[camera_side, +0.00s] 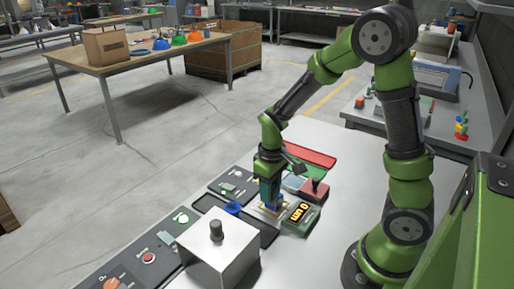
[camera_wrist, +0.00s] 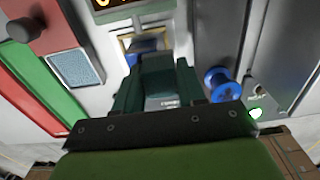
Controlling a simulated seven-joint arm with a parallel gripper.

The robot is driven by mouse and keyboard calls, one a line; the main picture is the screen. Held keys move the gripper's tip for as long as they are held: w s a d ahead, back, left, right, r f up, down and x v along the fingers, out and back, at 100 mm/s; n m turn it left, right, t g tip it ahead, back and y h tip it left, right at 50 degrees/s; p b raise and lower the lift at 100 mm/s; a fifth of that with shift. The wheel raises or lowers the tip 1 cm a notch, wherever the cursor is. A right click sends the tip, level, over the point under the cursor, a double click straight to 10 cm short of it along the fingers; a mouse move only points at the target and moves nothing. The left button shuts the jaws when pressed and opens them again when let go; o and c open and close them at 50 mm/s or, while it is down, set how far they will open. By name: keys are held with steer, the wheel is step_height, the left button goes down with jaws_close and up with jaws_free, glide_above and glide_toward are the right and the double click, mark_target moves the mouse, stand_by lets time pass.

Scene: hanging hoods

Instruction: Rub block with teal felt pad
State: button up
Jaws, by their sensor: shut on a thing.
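My gripper (camera_side: 270,200) points down over a small yellow-edged square spot (camera_wrist: 125,42) on the bench. In the wrist view its dark green fingers (camera_wrist: 156,88) are closed on a blue piece (camera_wrist: 147,45), which is mostly hidden by the fingers. The blue piece is at or just above the square; I cannot tell if they touch. I cannot tell whether this piece is the block. A pale blue textured pad (camera_wrist: 74,68) lies flat nearby and also shows in the side view (camera_side: 293,182). No pad is clearly teal.
A green display box (camera_side: 300,214) reading "0 um" stands right beside the gripper. A red block with a dark knob (camera_side: 314,189) and red (camera_side: 308,153) and green (camera_side: 305,170) strips lie behind.

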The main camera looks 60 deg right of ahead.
steer(key=shift+d, duration=2)
steer(key=shift+a, duration=2.25)
steer(key=shift+a+r, duration=0.15)
steer(key=shift+a, duration=0.05)
steer(key=shift+r, duration=3.9)
steer(key=shift+d+f, duration=0.1)
